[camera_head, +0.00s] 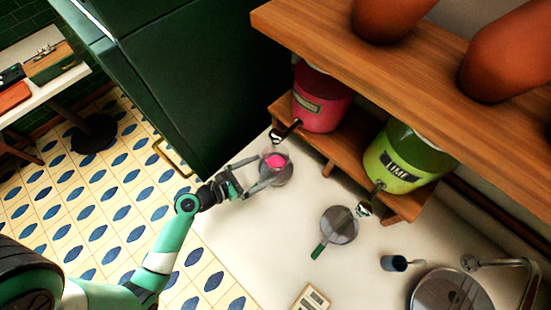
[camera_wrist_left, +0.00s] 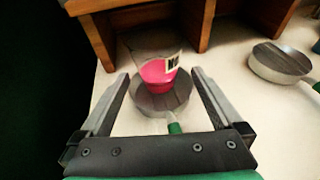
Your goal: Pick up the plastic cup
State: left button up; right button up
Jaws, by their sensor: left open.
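The clear plastic cup (camera_head: 276,160) holds pink liquid and stands upright in or just behind a round grey pan. In the left wrist view the cup (camera_wrist_left: 157,70) is centred ahead, with a black-and-white label on its side. The pan (camera_wrist_left: 150,104) has a green handle pointing toward me. My left gripper (camera_head: 262,171) is open, its fingers spread to either side of the pan and pointing at the cup. Whether a finger touches the pan or cup cannot be told. My right gripper is not in view.
A pink dispenser (camera_head: 320,100) and a green lime dispenser (camera_head: 405,158) sit on the wooden shelf (camera_head: 352,140) with taps over the counter. A second pan (camera_head: 339,225), a dark cup (camera_head: 394,263) and a sink (camera_head: 450,292) lie right. A dark green cabinet (camera_head: 195,70) stands left.

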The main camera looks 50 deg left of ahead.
aim_at(283, 159)
pick_arm(q)
jog(key=shift+x, duration=0.85)
jog(key=shift+w+f, duration=0.35)
jog(key=x, duration=0.2)
jog(key=b+x, duration=0.1)
jog(key=x, duration=0.1)
jog(key=shift+w+a+f, duration=0.15)
jog(key=shift+w+f, duration=0.05)
jog(key=c, duration=1.3)
jog(key=shift+r, duration=0.1)
